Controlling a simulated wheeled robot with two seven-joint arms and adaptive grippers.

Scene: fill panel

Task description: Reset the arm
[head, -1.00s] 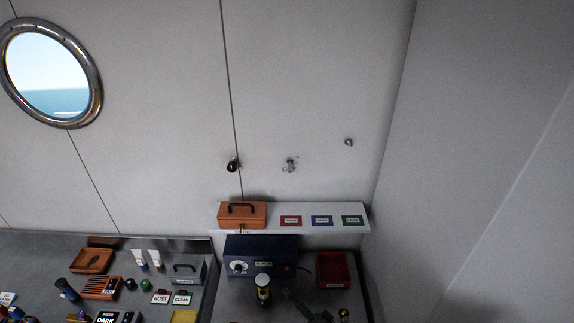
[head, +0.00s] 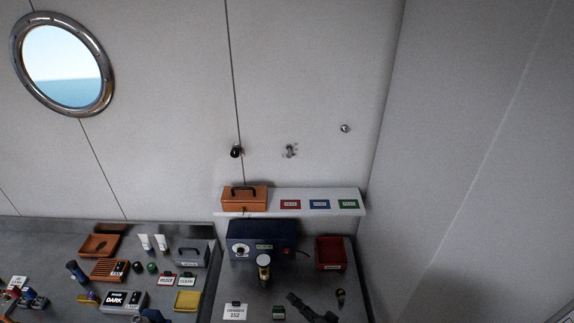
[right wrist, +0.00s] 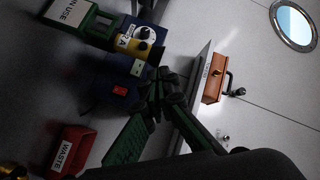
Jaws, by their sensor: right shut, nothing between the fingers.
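My right gripper (head: 296,303) is a dark shape low in the head view, above the right-hand bench top (head: 345,300). Its fingers also show in the right wrist view (right wrist: 160,84). They are shut with nothing between them. In the head view the gripper is in front of the blue box (head: 262,236) with a dial and to the left of a small dark, amber-topped item (head: 340,298). My left gripper is not in view.
A red bin (head: 329,253), marked WASTE in the right wrist view (right wrist: 70,152), stands right of the blue box. A shelf (head: 330,191) above holds an orange toolbox (head: 244,198). A yellow-and-black cylinder (head: 263,268) stands in front. The left bench (head: 60,240) is cluttered.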

